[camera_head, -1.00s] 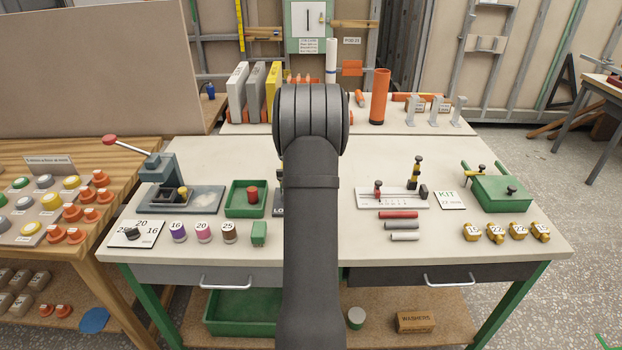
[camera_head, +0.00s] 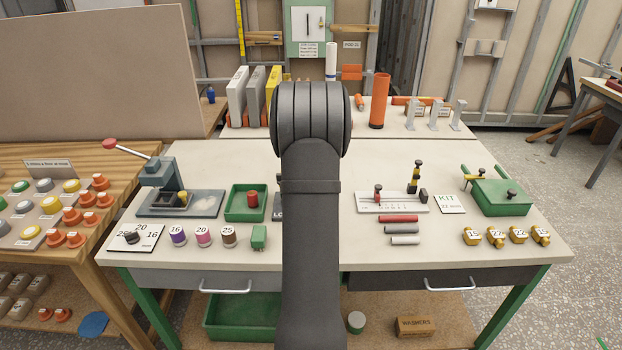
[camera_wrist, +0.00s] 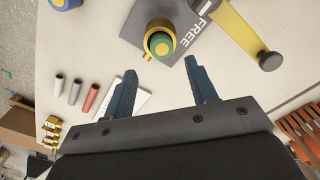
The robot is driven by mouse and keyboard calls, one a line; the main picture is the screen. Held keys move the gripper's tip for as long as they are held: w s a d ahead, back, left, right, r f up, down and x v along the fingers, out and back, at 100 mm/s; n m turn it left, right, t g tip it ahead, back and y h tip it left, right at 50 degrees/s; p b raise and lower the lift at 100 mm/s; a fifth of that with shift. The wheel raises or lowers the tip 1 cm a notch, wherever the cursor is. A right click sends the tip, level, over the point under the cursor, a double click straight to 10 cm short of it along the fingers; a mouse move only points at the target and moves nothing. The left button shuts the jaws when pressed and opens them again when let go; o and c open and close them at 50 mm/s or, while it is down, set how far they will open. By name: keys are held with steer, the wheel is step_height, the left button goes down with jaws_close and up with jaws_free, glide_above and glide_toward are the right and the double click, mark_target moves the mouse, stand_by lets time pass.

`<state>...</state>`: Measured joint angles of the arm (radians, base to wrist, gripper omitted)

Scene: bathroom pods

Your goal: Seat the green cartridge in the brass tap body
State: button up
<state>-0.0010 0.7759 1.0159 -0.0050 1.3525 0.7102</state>
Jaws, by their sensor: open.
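In the head view my own arm hides the tap body, the cartridge and the gripper.
A grey plate marked FREE (camera_wrist: 190,38) lies by the tap body. A yellow lever (camera_wrist: 236,27) with a dark knob is to its right. Three short rods (camera_head: 400,229), brass fittings (camera_head: 497,237) and a green tray (camera_head: 234,211) with a red piece stand on the bench.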

step_height(320, 180, up, 6)
steer(key=shift+f, duration=0.25)
step_height(320, 180, down, 12)
steer(key=shift+f, duration=0.25)
step_height(320, 180, up, 3)
steer(key=shift+f, duration=0.2)
steer(key=shift+r, duration=0.85)
